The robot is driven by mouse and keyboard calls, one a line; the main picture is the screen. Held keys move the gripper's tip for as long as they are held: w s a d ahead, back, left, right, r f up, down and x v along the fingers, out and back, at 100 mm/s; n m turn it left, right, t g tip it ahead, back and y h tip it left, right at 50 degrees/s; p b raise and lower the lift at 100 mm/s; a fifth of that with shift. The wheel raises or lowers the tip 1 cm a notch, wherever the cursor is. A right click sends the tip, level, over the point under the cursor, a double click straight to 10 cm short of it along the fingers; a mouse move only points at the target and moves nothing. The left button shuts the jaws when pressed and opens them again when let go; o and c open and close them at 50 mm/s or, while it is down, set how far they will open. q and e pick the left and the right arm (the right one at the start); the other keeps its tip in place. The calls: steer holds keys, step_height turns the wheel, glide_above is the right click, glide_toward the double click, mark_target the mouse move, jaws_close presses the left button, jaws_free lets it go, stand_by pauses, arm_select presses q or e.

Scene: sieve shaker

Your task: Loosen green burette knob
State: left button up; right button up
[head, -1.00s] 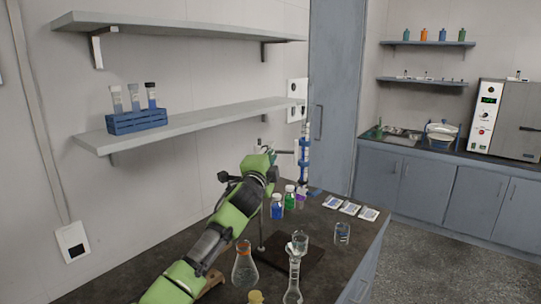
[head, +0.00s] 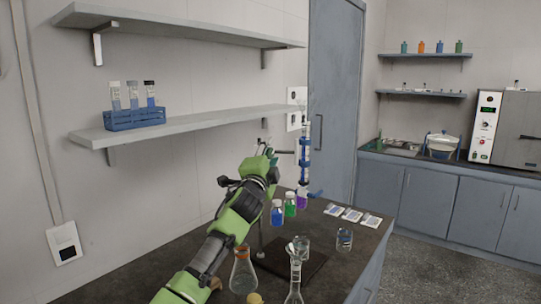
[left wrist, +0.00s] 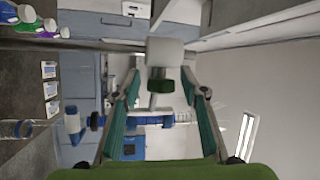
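The green burette knob (left wrist: 160,86) shows in the left wrist view on a pale clamp body (left wrist: 165,52). My left gripper (left wrist: 161,80) is open, with one finger on each side of the knob and a visible gap to both. The burette (left wrist: 150,119), with blue parts, crosses the wrist picture. In the head view the burette (head: 304,150) stands upright at the far end of the bench. My left gripper (head: 270,153) is just left of it there, and the knob is too small to make out. My right gripper is in neither view.
Blue (head: 277,213), green (head: 290,204) and purple (head: 302,197) bottles stand close below the burette. A flask (head: 243,272), a stirring plate (head: 290,265) and a beaker (head: 344,240) stand nearer. A wall shelf (head: 190,125) hangs to the left.

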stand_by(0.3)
arm_select(q)
steer(key=shift+s, duration=0.1)
steer(key=v, duration=1.1)
steer(key=shift+s+f, duration=0.2)
steer(key=shift+s, duration=0.2)
steer(key=shift+a, duration=0.1)
